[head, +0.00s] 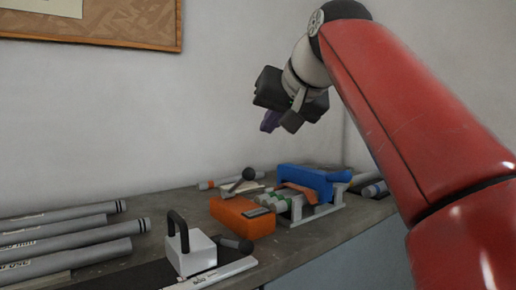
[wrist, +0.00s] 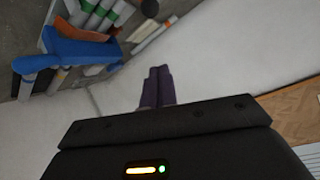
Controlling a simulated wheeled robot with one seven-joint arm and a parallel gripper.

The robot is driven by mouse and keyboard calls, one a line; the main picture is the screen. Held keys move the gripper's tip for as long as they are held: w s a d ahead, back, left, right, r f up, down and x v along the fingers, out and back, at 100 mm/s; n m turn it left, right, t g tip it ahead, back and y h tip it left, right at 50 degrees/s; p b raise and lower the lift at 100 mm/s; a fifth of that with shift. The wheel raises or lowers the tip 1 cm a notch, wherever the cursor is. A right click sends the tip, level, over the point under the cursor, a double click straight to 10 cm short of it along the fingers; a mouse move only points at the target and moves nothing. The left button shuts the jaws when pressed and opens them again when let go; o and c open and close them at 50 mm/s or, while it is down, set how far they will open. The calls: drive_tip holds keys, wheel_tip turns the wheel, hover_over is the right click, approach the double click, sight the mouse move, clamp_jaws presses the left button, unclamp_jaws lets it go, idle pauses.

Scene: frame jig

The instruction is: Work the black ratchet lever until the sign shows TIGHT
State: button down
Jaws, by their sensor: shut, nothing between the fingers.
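My gripper (head: 270,122) is high above the bench near the back wall, well clear of everything. In the wrist view its purple fingers (wrist: 158,86) are together and empty. A lever with a black knob (head: 248,174) rises behind the block. A second black grip (head: 236,243) lies in front of it. I cannot tell which is the ratchet lever. A blue clamp part (head: 310,180) spans several tubes in a metal frame (head: 318,213).
A white block with a black looped handle (head: 190,252) stands at the front of the bench. Several long grey tubes (head: 60,240) lie at the left. More tubes lie behind and right of the frame. A framed board (head: 100,35) hangs on the wall.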

sight(263, 212)
drive_tip(key=x, duration=1)
drive_tip(key=shift+s+f+b, duration=0.35)
drive_tip(key=shift+s+b, duration=0.1)
drive_tip(key=shift+s, duration=0.2)
drive_tip(key=shift+s+f+b, duration=0.35)
drive_tip(key=shift+s+b, duration=0.05)
drive_tip(key=shift+s, duration=0.2)
drive_tip(key=shift+s+f+b, duration=0.35)
drive_tip(key=shift+s+b, duration=0.1)
drive_tip(key=shift+s, duration=0.2)
drive_tip(key=shift+f, duration=0.15)
drive_tip(key=f+t+b, duration=0.1)
drive_tip(key=b, duration=0.3)
drive_tip(key=s+d+f+t+y+b, duration=0.1)
drive_tip(key=f+b, duration=0.1)
drive_tip(key=b, duration=0.2)
drive_tip(key=shift+s+d, duration=0.1)
drive_tip(key=shift+s, duration=0.15)
drive_tip(key=t+b, duration=0.1)
drive_tip(key=b, duration=0.1)
drive_tip(key=s+f+y+b, duration=0.1)
drive_tip(key=b, duration=0.1)
drive_tip(key=shift+d+f+t+b, duration=0.2)
drive_tip(key=shift+d+t+b, duration=0.1)
drive_tip(key=shift+t, duration=0.1)
drive_tip(key=shift+s+f+b, duration=0.1)
drive_tip(key=shift+f+b, duration=0.2)
drive_tip(key=shift+b, duration=0.05)
drive_tip(key=shift+f, duration=0.2)
